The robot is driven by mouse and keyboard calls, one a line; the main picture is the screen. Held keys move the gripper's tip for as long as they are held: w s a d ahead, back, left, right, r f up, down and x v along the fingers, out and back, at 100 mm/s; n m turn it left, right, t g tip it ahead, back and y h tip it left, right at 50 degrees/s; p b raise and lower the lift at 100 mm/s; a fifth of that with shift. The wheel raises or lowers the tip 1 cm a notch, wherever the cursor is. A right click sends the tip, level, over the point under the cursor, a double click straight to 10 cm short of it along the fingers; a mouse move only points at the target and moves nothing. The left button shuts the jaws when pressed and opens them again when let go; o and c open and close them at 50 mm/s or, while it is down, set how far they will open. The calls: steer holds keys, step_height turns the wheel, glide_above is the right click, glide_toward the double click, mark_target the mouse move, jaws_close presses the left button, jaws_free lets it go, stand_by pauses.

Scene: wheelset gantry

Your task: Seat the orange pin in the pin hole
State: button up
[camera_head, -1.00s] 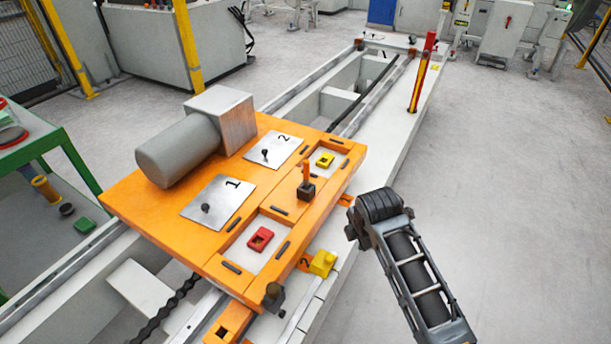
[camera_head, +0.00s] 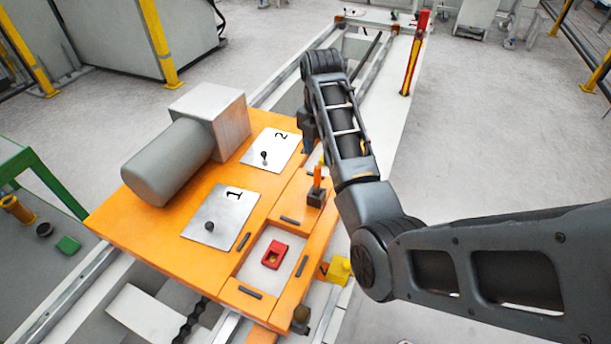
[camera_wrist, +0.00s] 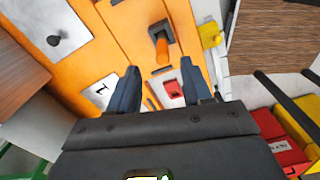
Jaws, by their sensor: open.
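The orange pin (camera_head: 317,175) stands in a dark square block (camera_head: 315,198) on the orange platform (camera_head: 160,235). In the wrist view the pin (camera_wrist: 162,48) and its block (camera_wrist: 157,30) lie just beyond my fingertips. My gripper (camera_wrist: 160,74) is open, its two dark fingers apart with nothing held between them. In the head view my arm reaches over the platform's right side, and its end hides part of the far right area. I cannot tell which opening is the pin hole.
A red block (camera_head: 275,254) sits in a pale recess, with a yellow block (camera_head: 339,269) at the platform's right edge. Plates 1 (camera_head: 220,212) and 2 (camera_head: 270,150) lie beside a large grey cylinder (camera_head: 168,160). A red and yellow post (camera_head: 415,55) stands behind.

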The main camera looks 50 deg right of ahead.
mark_target(318, 167)
steer(key=shift+w+f, duration=0.15)
steer(key=shift+w, duration=0.05)
steer(key=shift+f, duration=0.35)
steer(key=f, duration=0.6)
steer(key=shift+s+a+f, duration=0.2)
steer(key=shift+s+f, duration=0.1)
steer(key=shift+s, duration=0.1)
jaws_close()
